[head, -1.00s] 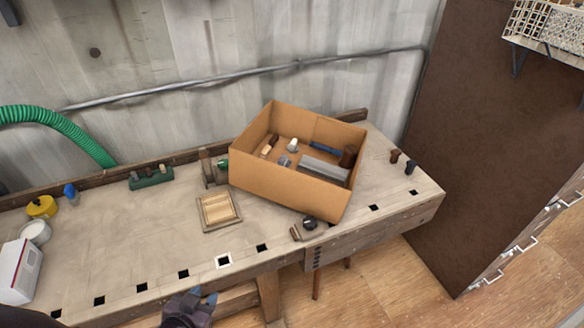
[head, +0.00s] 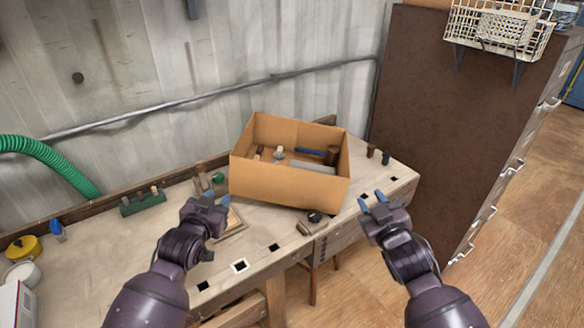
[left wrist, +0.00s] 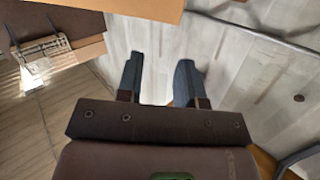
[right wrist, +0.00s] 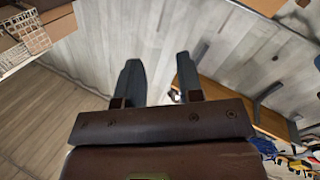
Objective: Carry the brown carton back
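The brown carton (head: 290,188) stands open-topped on the right part of the workbench (head: 262,232). Inside it I see a blue-handled tool, a grey block, a brown cylinder and small pieces. My left gripper (head: 216,198) is in front of the carton's left side, apart from it, with fingers spread and nothing between them. In the left wrist view its two fingers (left wrist: 158,80) stand apart. My right gripper (head: 371,198) is to the right of the carton, apart from it, beyond the bench's front edge. The right wrist view shows its fingers (right wrist: 160,80) apart and empty.
A wooden tray (head: 232,222) lies partly behind my left gripper. A black knob (head: 314,216) sits by the bench's front edge. Small dark pegs (head: 371,151) stand right of the carton. A tall brown cabinet (head: 432,110) closes off the right end.

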